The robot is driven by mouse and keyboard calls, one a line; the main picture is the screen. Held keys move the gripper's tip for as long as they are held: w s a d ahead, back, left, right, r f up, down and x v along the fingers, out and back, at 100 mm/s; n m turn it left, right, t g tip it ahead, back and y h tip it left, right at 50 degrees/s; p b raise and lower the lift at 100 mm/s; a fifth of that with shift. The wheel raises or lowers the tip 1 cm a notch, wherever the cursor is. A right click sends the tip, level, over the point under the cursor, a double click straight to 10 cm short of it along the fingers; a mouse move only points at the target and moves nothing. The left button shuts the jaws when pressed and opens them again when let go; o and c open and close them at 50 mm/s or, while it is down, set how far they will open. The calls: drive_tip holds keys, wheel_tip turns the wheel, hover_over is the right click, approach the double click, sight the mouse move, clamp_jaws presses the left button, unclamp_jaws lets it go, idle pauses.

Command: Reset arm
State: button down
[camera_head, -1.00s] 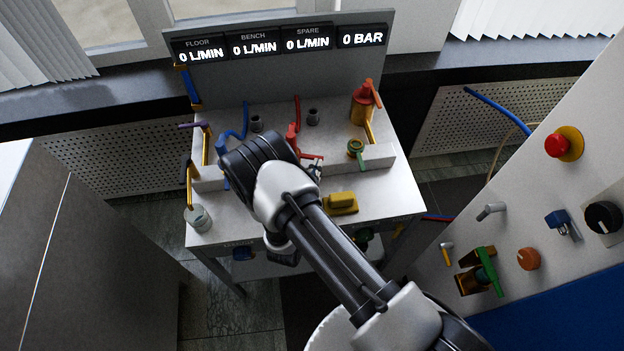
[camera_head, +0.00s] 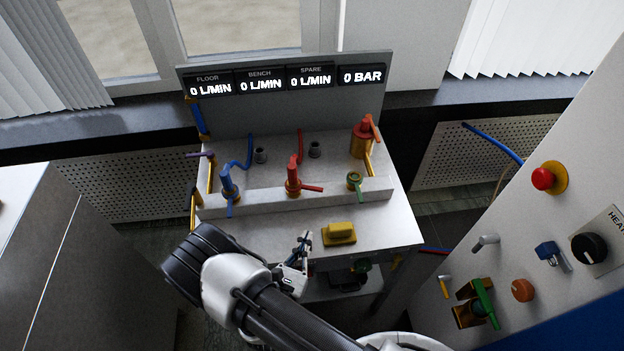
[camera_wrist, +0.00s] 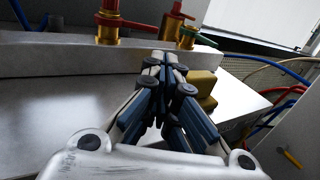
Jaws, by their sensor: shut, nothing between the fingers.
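My gripper (camera_head: 304,240) is shut and empty above the front of the white bench (camera_head: 235,240) in the head view, just left of a yellow block-shaped part (camera_head: 339,233). In the wrist view the closed fingertips (camera_wrist: 167,58) meet in front of the bench's raised ledge (camera_wrist: 60,62). The yellow part (camera_wrist: 203,86) shows partly behind the fingers there. My arm is bent low at the bench's front, and its forearm hides part of the floor and the bench's lower front.
On the ledge stand a blue-handled valve (camera_head: 229,185), a red-handled valve (camera_head: 293,176) and a green-handled valve (camera_head: 355,181). A red and gold fitting (camera_head: 361,140) stands at the back right. The displays read zero. A grey panel with a red button (camera_head: 542,179) flanks the right; a cabinet (camera_head: 75,240) flanks the left.

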drive_tip(key=shift+r, duration=0.1)
drive_tip(key=w+d+r+m+g+h, duration=0.2)
drive_tip(key=d+r+m+g+h, duration=0.7)
drive_tip(key=d+r+m, duration=0.6)
drive_tip(key=s+d+r+m+g+y, duration=0.3)
drive_tip(key=s+d+r+m+g, duration=0.15)
drive_tip(key=s+r, duration=0.25)
drive_tip(key=s+d+r+m+g+y, duration=0.3)
drive_tip(key=s+r+m+g+y, duration=0.15)
drive_tip(key=s+r+m, duration=0.2)
drive_tip(key=s+a+r+m+t+y, duration=0.4)
drive_tip(key=s+r+m+t+y, duration=0.1)
drive_tip(key=s+r+m+y, duration=0.1)
drive_tip(key=shift+r+m, duration=0.3)
drive_tip(key=shift+m, duration=0.1)
drive_tip(key=shift+a+y, duration=0.1)
drive_tip(key=shift+y, duration=0.15)
